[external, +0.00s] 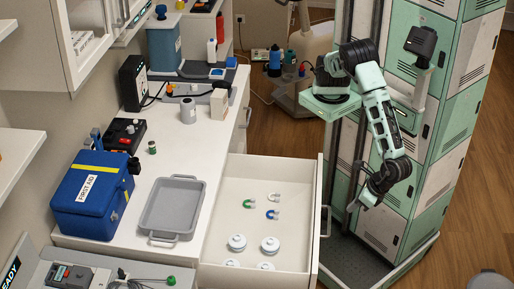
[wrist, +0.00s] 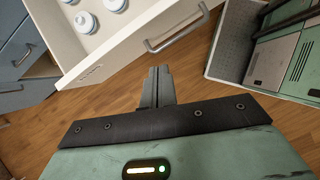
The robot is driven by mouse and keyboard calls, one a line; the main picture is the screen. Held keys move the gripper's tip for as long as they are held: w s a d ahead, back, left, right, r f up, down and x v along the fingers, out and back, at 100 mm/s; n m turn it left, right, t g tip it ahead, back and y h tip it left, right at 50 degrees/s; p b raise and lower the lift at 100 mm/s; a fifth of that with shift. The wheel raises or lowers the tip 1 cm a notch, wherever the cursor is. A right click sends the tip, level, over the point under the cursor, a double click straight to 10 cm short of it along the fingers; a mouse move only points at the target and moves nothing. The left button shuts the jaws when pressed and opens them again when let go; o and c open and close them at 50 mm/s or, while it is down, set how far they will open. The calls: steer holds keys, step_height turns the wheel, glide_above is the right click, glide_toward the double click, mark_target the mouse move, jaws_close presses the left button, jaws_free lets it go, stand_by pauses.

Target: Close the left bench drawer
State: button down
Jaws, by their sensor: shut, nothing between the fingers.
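The white bench drawer (external: 313,215) stands pulled well out below the worktop in the external view. It holds several white round weights and a few small horseshoe magnets. Its metal handle (external: 325,221) is on the front panel. The drawer also shows at the upper left of the wrist view (wrist: 128,48), with its handle (wrist: 177,30) near the top. My gripper (external: 367,203) is shut and empty, to the right of the drawer front and apart from it. In the wrist view my gripper's fingers (wrist: 157,74) point toward the drawer front, below the handle, over the wooden floor.
The worktop (external: 202,135) bears a blue first aid box (external: 95,195), a grey tray (external: 173,207) and small items. Green lockers (external: 440,150) stand close behind my arm. Bare floor lies between the drawer front and my base.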

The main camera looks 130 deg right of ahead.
steer(key=a+f+n+t+h, duration=0.1)
steer(key=a+f+n+t, duration=0.25)
steer(key=a+f, duration=0.35)
steer(key=w+d+r+p+x, duration=0.1)
steer(key=r+p+x, duration=0.1)
steer(key=x, duration=1.1)
steer(key=shift+w+d+p, duration=0.4)
steer(key=shift+d+p, duration=0.05)
steer(key=shift+p, duration=0.45)
steer(key=shift+f+n, duration=0.1)
steer(key=shift+n, duration=0.15)
steer(key=w+d+b, duration=0.6)
steer(key=w+d, duration=1.8)
steer(key=shift+w+d, duration=0.65)
steer(key=shift+d, duration=0.05)
